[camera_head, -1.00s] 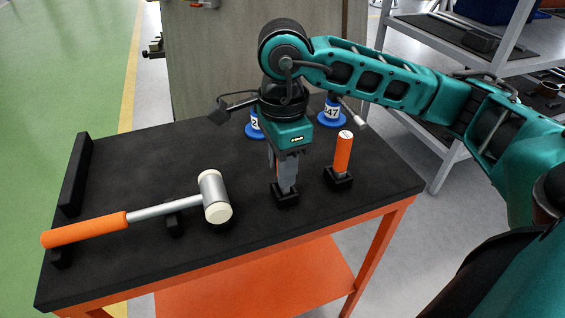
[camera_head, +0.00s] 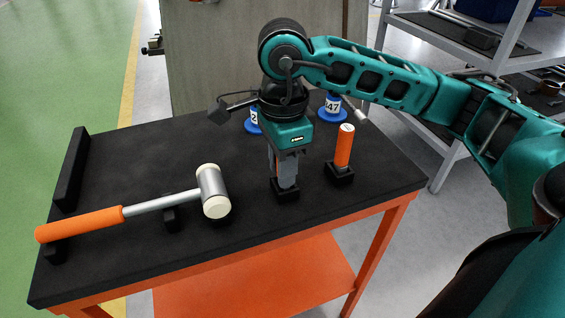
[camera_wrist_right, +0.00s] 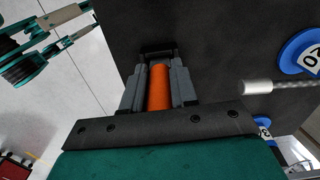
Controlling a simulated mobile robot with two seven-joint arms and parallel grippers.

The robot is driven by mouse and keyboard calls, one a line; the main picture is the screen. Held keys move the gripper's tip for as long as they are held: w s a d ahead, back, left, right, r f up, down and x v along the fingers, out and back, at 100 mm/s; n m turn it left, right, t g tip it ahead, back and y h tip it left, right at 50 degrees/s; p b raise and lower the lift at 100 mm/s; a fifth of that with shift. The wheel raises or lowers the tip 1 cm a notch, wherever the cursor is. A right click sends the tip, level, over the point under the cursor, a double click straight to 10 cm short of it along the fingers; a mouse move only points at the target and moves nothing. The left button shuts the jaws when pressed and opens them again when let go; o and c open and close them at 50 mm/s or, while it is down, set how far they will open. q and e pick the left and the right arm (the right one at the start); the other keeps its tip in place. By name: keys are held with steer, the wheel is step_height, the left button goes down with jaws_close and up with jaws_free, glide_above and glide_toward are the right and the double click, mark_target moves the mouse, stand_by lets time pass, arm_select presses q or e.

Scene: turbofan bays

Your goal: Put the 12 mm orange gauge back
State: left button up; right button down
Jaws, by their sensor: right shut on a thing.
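My right gripper (camera_head: 286,182) points straight down over a small black holder (camera_head: 284,195) near the table's front edge. In the right wrist view its fingers (camera_wrist_right: 159,90) are shut on an orange gauge (camera_wrist_right: 159,88), an orange cylinder lying between them. The gauge's far end is at the black holder (camera_wrist_right: 157,53); I cannot tell how deep it sits in it. In the head view the fingers hide this gauge. A second orange gauge (camera_head: 343,147) with a pale marked top stands upright in another black holder (camera_head: 340,174) to the right. Neither size mark is readable. My left gripper is not in view.
A mallet (camera_head: 130,211) with an orange handle rests on supports at the left of the black tabletop (camera_head: 130,260). Blue-based numbered pieces (camera_head: 331,110) stand behind the gripper. A black bar (camera_head: 72,170) stands at the left edge. A grey shelf (camera_head: 460,40) is at the back right.

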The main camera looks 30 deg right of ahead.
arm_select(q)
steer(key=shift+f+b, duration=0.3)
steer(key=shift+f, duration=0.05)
arm_select(e)
steer(key=shift+f, duration=0.3)
steer(key=c, duration=0.8)
jaws_free()
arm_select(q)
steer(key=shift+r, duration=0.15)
arm_select(e)
step_height(320, 180, up, 12)
steer(key=p, duration=0.2)
steer(key=shift+f+p, duration=0.25)
steer(key=shift+p, duration=0.1)
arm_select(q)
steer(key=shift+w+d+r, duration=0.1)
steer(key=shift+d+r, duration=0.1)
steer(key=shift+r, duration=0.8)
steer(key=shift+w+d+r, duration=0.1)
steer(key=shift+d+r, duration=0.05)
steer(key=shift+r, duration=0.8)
arm_select(e)
steer(key=shift+r, duration=0.75)
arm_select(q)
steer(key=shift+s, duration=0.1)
arm_select(e)
steer(key=shift+s, duration=0.1)
